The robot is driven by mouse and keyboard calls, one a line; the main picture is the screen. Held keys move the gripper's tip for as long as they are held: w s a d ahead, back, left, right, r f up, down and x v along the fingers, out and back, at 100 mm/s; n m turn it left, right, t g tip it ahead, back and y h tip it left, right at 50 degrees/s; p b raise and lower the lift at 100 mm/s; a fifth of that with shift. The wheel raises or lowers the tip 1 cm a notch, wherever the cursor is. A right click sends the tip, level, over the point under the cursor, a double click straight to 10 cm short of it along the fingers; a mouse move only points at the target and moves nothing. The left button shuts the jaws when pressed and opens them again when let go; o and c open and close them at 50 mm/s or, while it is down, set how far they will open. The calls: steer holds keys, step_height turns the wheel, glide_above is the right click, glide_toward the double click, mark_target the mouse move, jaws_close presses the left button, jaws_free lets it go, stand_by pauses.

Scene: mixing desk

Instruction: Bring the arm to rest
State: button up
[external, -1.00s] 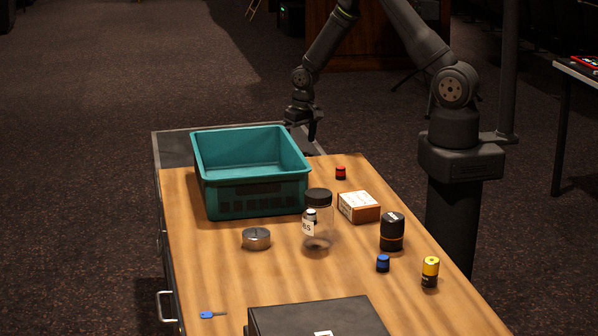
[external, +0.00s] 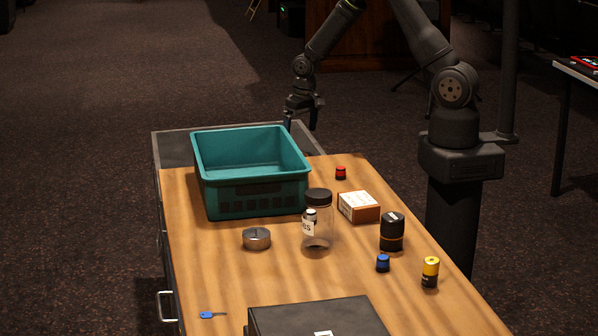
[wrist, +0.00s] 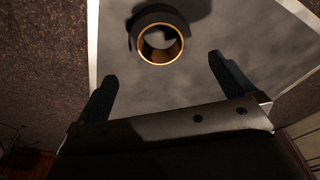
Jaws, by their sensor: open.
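My gripper (external: 301,116) hangs beyond the far end of the desk, above the open drawer (external: 173,150) behind the teal crate. In the wrist view my gripper (wrist: 162,72) has its two fingers wide apart with nothing between them. A black roll with a gold inner ring (wrist: 142,46), like tape, lies on the grey drawer floor past the fingertips, apart from them. In the external view the crate and the drawer's wall hide this roll. My arm reaches out from its base at the right, bent at the elbow.
The teal crate (external: 250,194) stands at the desk's far end. Nearer are a clear jar (external: 318,232), metal tin (external: 256,239), small box (external: 359,206), black cylinder (external: 392,232), red cap (external: 341,173), blue cap (external: 383,263), yellow-topped battery (external: 430,272), blue key (external: 207,315) and black case (external: 315,318).

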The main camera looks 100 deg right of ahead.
steer(key=f, duration=0.7)
steer(key=d+f, duration=0.1)
steer(key=f, duration=0.3)
steer(key=shift+w+f, duration=0.2)
steer(key=shift+w, duration=0.2)
steer(key=shift+r, duration=0.2)
